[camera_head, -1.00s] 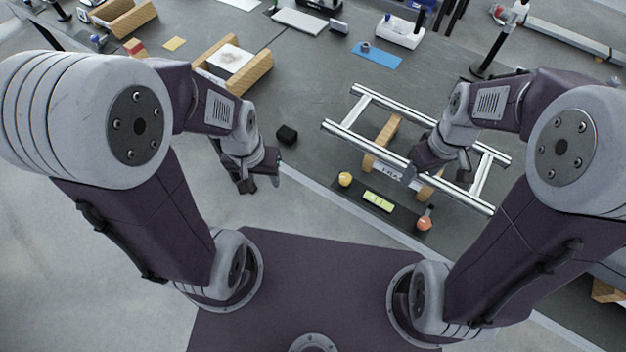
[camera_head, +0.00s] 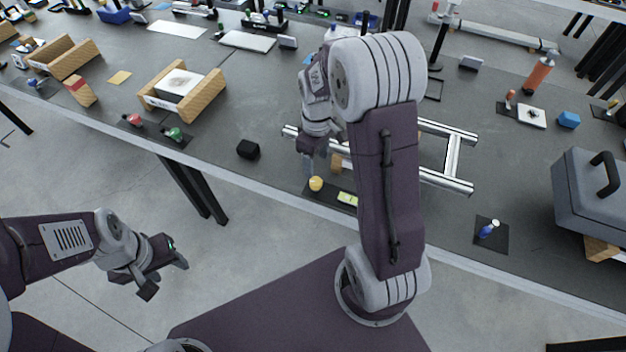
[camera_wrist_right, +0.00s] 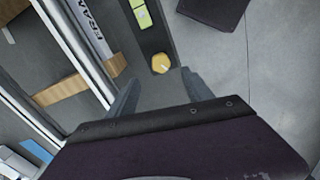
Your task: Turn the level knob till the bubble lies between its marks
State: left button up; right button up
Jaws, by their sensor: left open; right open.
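The level is a dark bar on the bench with a yellow knob (camera_head: 316,184) at its left end and a yellow-green vial (camera_head: 347,198) beside it. My right arm hides the bar's right part in the head view. In the right wrist view the knob (camera_wrist_right: 161,63) lies ahead of the gap between the fingertips, and part of the vial (camera_wrist_right: 144,17) shows at the top. The bubble is too small to make out. My right gripper (camera_head: 317,166) is open and empty, close to the knob and apart from it. My left gripper (camera_head: 166,271) is open and empty, over the floor off the bench.
A metal rail frame (camera_head: 452,160) rests on wooden blocks just behind the level. A grey case (camera_head: 590,195) and a blue-handled tool (camera_head: 489,229) are at the right. The bench's front edge is near the level.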

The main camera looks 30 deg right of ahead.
aim_at(316, 181)
notch_tip(316, 181, down, 9)
jog(key=shift+a+r+b, duration=0.1)
jog(key=shift+r+b, duration=0.1)
jog(key=shift+b, duration=0.25)
grip_shut()
